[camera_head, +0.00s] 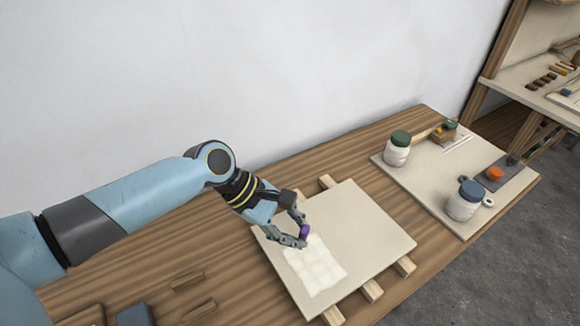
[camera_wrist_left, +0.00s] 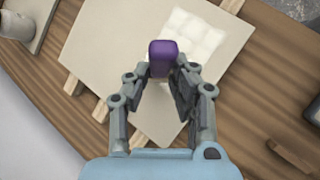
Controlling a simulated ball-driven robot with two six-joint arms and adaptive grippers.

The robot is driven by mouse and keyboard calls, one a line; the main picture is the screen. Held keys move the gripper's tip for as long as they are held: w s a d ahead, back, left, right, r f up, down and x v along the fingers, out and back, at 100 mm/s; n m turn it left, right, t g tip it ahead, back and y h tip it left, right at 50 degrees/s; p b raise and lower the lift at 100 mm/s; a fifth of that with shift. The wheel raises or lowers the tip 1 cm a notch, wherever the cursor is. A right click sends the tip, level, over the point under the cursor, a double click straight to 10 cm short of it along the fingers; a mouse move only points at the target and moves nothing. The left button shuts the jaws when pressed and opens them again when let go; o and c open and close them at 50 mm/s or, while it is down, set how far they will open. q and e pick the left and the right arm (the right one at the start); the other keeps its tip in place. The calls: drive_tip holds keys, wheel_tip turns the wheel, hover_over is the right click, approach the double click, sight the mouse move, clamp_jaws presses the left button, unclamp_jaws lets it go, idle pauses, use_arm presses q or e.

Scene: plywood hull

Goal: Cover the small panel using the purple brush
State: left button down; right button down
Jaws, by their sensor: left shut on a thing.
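The small panel (camera_head: 360,225) is a beige board lying on wooden battens on the workbench. A pale cream painted patch (camera_head: 316,266) covers part of its left and front area. It also shows in the left wrist view (camera_wrist_left: 110,45), with the patch (camera_wrist_left: 196,35) near its top. My left gripper (camera_head: 303,236) is over the panel, at the far edge of the patch. It is shut on the purple brush (camera_wrist_left: 163,56), whose purple handle shows between the fingertips. The bristles are hidden, so I cannot tell whether they touch the panel. My right gripper is not in view.
A beige board (camera_head: 463,215) at the right holds a green-lidded jar (camera_head: 398,149), a blue-lidded jar (camera_head: 465,200) and an orange item (camera_head: 495,174). Battens (camera_head: 372,290) stick out under the panel. Small wooden blocks (camera_head: 187,280) lie at the front left. A wall stands behind the bench.

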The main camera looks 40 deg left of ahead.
use_arm(q)
drive_tip(key=shift+w+d, duration=0.2)
drive_tip(key=shift+w, duration=0.3)
drive_tip(key=shift+w+d, duration=0.15)
drive_tip(key=shift+w, duration=0.3)
drive_tip(key=shift+w, duration=0.1)
drive_tip(key=shift+w+d, duration=0.3)
drive_tip(key=shift+w, duration=0.6)
drive_tip(key=shift+w+d, duration=0.3)
drive_tip(key=shift+w, duration=0.55)
drive_tip(key=shift+r, duration=3)
